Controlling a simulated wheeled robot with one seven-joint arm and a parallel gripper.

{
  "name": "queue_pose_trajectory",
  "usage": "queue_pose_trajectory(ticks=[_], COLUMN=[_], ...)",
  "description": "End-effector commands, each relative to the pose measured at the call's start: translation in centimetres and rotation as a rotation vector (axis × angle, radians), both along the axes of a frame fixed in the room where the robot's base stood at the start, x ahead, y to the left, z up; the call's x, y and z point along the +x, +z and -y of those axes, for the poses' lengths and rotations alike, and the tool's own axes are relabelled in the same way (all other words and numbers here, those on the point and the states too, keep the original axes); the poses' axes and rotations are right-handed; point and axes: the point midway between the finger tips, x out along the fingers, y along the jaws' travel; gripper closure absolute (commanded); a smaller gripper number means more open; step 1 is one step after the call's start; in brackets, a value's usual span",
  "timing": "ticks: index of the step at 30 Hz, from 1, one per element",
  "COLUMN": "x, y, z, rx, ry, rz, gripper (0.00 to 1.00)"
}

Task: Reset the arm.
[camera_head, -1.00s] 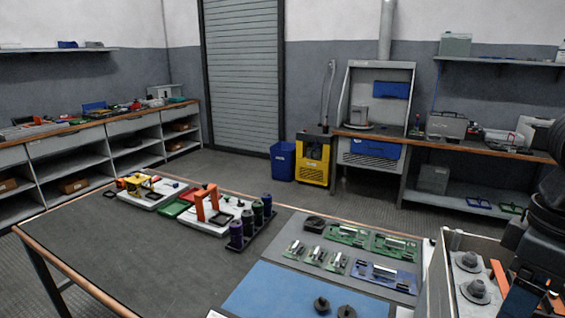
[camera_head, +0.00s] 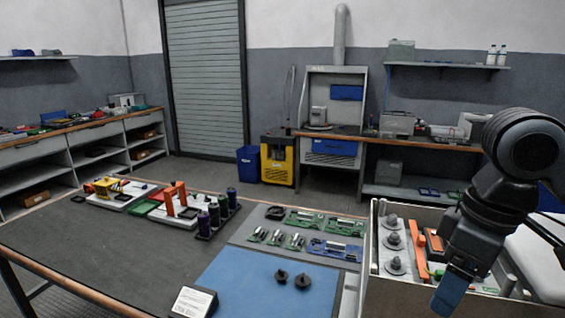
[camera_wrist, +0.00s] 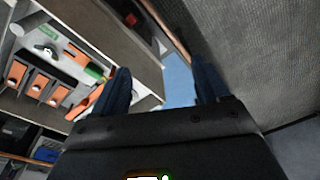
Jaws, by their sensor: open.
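My arm comes down at the right of the head view, over the grey bin. My gripper (camera_head: 452,290) hangs at its lower end with the blue fingers pointing down, in front of the bin's near wall. In the wrist view my gripper (camera_wrist: 163,88) shows two dark blue fingers spread apart with nothing between them. The light bin (camera_head: 386,283) holds grey knobbed parts (camera_head: 394,241) and orange parts (camera_head: 420,250). In the wrist view, orange and green parts lie at the left.
The table (camera_head: 95,250) carries a blue mat (camera_head: 235,285) with two dark knobs (camera_head: 302,281), green boards (camera_head: 305,220), a small sign (camera_head: 194,302) and dark bottles (camera_head: 204,225). A fume hood (camera_head: 333,110) and shelves stand behind.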

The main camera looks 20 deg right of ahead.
Motion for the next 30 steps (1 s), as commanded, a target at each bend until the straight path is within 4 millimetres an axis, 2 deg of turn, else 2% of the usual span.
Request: queue_pose_trajectory(ticks=[8,14,21,24,30], x=[2.5,4.8,7.7,8.6,9.4], y=[0.3,1.2,4.2,5.5,7.2], z=[-4.8,-10.0,-18.1,-20.6,-23.5], rx=[0.146,0.317,0.643,0.771,0.988], ry=[0.030,0.044,0.012,-0.029,-0.162], rz=[0.124,0.256,0.489,0.583,0.740], gripper=[0.25,0.25,0.25,0.25,0.25])
